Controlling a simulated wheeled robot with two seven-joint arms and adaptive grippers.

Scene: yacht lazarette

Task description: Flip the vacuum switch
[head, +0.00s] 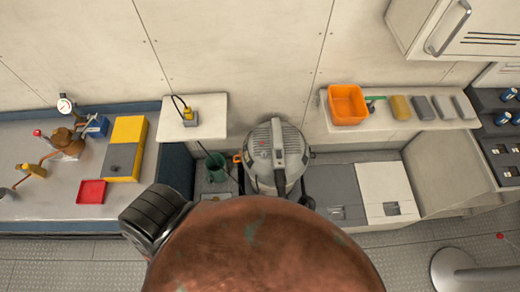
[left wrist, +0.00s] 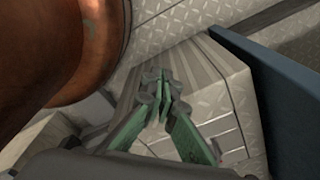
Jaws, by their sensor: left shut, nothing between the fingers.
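My left gripper (left wrist: 158,112) shows only in the left wrist view, with green fingers that meet at the tips and hold nothing. Behind the fingers is a pale tread-plate surface, and I cannot make out the vacuum there. The left gripper is hidden in the head view, so its distance from the vacuum cannot be told. My right gripper is in neither view.
A shelf (head: 440,122) at right holds an orange bin (head: 347,104) and several blocks. A small shelf (head: 213,108) left of the vacuum carries a yellow plug box (head: 190,118). A green bucket (head: 216,168) stands close to the vacuum's left. The workbench (head: 45,205) is at far left.

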